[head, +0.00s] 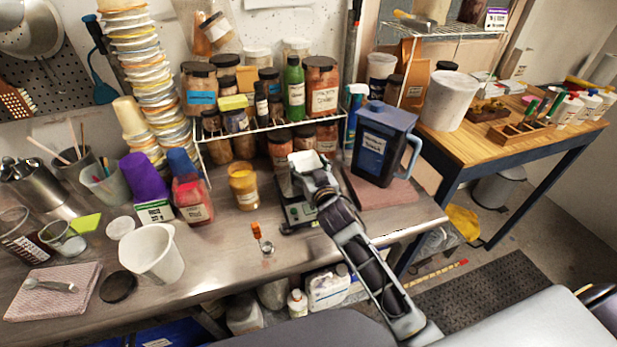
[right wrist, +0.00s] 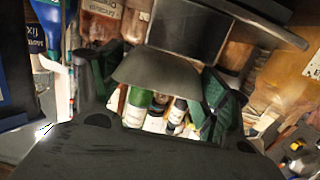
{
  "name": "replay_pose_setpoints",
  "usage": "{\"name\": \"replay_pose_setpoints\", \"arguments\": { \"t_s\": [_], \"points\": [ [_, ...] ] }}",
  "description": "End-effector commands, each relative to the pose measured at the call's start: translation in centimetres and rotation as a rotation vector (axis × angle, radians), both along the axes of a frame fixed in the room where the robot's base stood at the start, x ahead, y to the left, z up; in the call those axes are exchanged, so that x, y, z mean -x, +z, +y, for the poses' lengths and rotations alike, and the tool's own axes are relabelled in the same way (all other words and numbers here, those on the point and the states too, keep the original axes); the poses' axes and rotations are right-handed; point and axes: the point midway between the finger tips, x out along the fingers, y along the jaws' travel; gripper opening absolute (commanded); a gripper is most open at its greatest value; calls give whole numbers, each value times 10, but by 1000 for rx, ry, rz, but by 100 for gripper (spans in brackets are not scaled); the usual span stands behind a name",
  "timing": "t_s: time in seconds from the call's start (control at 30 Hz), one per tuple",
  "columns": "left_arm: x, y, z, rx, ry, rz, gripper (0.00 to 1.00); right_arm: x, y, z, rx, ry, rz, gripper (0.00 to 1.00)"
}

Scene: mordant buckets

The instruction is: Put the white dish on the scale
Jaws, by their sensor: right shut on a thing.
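The white dish (head: 303,158) is in my right gripper (head: 315,181), just above the scale (head: 298,214) in the head view. In the right wrist view the dish (right wrist: 165,72) looks dark grey in shade and sits between the two green-padded fingers of the gripper (right wrist: 158,92). The right wrist picture is upside down, and the dark scale (right wrist: 190,36) shows right beside the dish's narrow base. I cannot tell whether the dish touches the scale. My arm and gripper hide part of the scale in the head view. My left gripper is not in view.
A blue jug (head: 383,145) stands on a reddish slab (head: 378,188) right of the scale. A yellow jar (head: 243,187) and a small orange-topped dropper (head: 257,232) are to its left. A wire rack (head: 272,127) with several jars is behind.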

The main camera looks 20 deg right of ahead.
Motion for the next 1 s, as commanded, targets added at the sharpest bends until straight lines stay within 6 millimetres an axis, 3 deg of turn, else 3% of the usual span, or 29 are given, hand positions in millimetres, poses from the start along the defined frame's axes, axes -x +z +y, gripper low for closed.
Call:
{"name": "replay_pose_setpoints", "arguments": {
  "t_s": [0.5, 1.0],
  "points": [
    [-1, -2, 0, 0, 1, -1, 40, 0, -37, 0, 0, 1, 1, 65],
    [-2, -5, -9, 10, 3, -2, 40, 1, -43, 0, 0, 1, 4, 65]
  ]
}}
